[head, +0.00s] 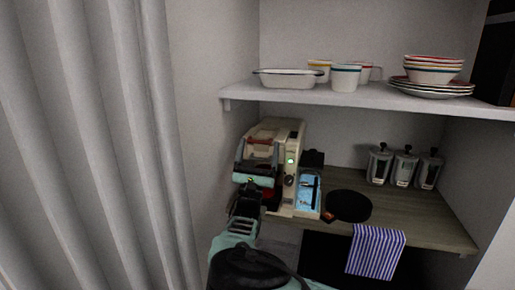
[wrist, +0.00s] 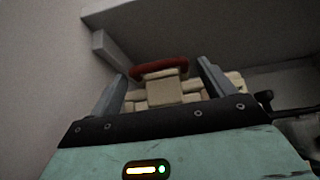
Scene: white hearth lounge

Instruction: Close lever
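A cream coffee machine (head: 286,150) with a green light stands on the wooden counter, left of centre in the head view. My gripper (head: 260,146) is in front of its upper left part and hides some of it. In the wrist view my gripper (wrist: 162,75) is open, its two grey fingers spread apart. A cream part with a dark red curved end (wrist: 160,70), which looks like the lever, shows between and beyond the fingers. I cannot tell whether the fingers touch it.
A white shelf (head: 375,97) with bowls, plates and cups is above the machine. A round black mat (head: 348,206), several canisters (head: 404,168) and a striped towel (head: 375,250) are to the right. A grey curtain (head: 90,150) hangs left.

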